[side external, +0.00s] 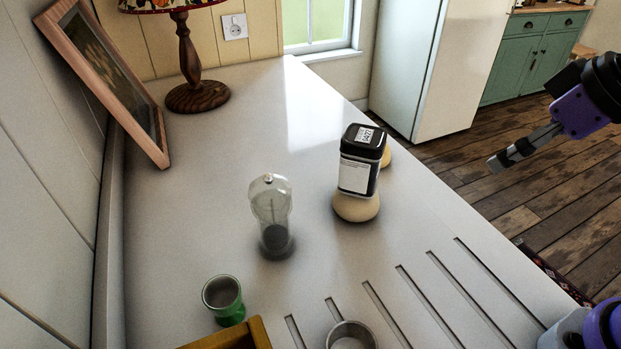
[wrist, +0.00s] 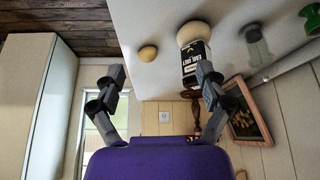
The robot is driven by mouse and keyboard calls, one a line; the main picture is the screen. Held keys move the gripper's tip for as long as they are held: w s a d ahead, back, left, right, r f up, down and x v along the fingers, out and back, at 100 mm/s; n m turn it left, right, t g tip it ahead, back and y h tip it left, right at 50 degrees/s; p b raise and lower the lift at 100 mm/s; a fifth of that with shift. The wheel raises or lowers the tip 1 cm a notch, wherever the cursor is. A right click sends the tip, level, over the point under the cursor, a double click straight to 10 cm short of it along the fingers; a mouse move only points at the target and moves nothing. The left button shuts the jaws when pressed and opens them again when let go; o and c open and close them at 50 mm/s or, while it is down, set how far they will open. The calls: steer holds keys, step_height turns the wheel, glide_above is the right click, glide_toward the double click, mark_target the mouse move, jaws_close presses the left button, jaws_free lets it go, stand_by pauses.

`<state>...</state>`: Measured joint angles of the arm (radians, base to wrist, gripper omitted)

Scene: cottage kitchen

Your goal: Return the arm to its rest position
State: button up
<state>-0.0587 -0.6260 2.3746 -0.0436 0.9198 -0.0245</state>
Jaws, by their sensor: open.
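My gripper (side external: 502,160) hangs over the floor side of the counter at the right of the side view, clear of everything on the counter. Its two fingers are spread wide with nothing between them, as the wrist view (wrist: 159,72) also shows. The wrist picture looks upside down, with the counter (wrist: 140,20) at the top. My gripper is apart from the black-capped jar (side external: 358,172) with a white label, which stands on a round beige object (side external: 356,206). The jar also shows beside the right finger in the wrist view (wrist: 190,65).
A clear mill (side external: 271,212), a green cup (side external: 223,296), a metal cup (side external: 350,337) and a wooden edge (side external: 240,335) occupy the near counter. A yellowish round object (side external: 386,156) sits behind the jar. A lamp (side external: 190,70) and picture frame (side external: 105,75) stand far left. Space around my gripper is free.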

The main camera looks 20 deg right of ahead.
steer(key=shift+s+d+f+m+h, duration=0.15)
steer(key=shift+s+d+f+m, duration=0.2)
steer(key=shift+s+d, duration=0.2)
steer(key=shift+s+d+f+m+h, duration=0.15)
steer(key=shift+s+d+f+m, duration=0.2)
steer(key=shift+s+d, duration=0.15)
stand_by(0.5)
